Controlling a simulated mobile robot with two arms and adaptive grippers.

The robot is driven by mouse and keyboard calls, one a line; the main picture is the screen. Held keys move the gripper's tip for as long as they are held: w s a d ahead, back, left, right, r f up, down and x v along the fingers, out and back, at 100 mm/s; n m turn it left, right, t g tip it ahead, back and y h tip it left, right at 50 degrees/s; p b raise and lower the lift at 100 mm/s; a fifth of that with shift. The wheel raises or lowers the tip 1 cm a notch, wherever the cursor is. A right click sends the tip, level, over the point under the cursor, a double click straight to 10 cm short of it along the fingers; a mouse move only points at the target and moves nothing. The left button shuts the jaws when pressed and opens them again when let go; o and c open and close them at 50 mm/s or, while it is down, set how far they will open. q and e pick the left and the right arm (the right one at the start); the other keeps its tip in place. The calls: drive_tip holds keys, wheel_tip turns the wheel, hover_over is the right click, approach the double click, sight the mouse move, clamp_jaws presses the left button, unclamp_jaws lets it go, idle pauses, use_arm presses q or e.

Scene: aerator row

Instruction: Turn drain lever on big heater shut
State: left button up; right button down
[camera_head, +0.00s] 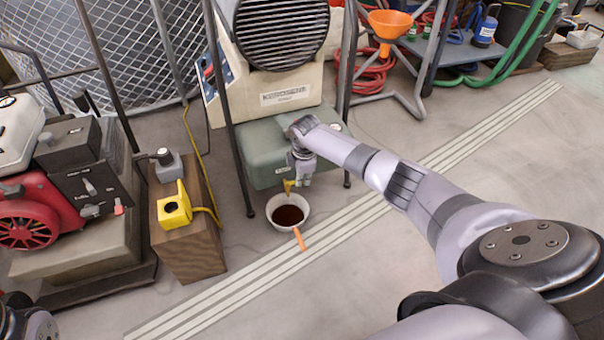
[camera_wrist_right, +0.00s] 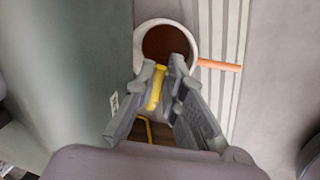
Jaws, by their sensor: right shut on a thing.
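The big heater (camera_head: 290,88) is cream with a round dark grille and a green tank (camera_head: 258,140) below. The yellow drain lever (camera_head: 288,185) is at the tank's lower front; it also shows in the right wrist view (camera_wrist_right: 156,86). My right gripper (camera_head: 299,176) is shut on this lever, whose yellow part shows between the fingertips (camera_wrist_right: 164,82). The gripper partly hides the lever and the valve behind it, so I cannot tell the lever's exact angle. My left gripper is not in view.
A wooden block (camera_head: 190,245) carrying a yellow box (camera_head: 175,208) and a red machine (camera_head: 40,205) stand left. Floor at front right is clear.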

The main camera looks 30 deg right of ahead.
drive_tip(key=shift+w+d+n, duration=0.15)
drive_tip(key=shift+w+n, duration=0.2)
drive_tip(key=shift+n, duration=0.55)
drive_tip(key=c, duration=1.7)
unclamp_jaws()
drive_tip(key=shift+o, duration=0.2)
wheel_tip(320, 180, up, 12)
drive_tip(key=s, duration=0.2)
drive_tip(key=shift+s+a, duration=0.15)
drive_tip(key=shift+a, duration=0.15)
drive_tip(key=shift+f, duration=0.15)
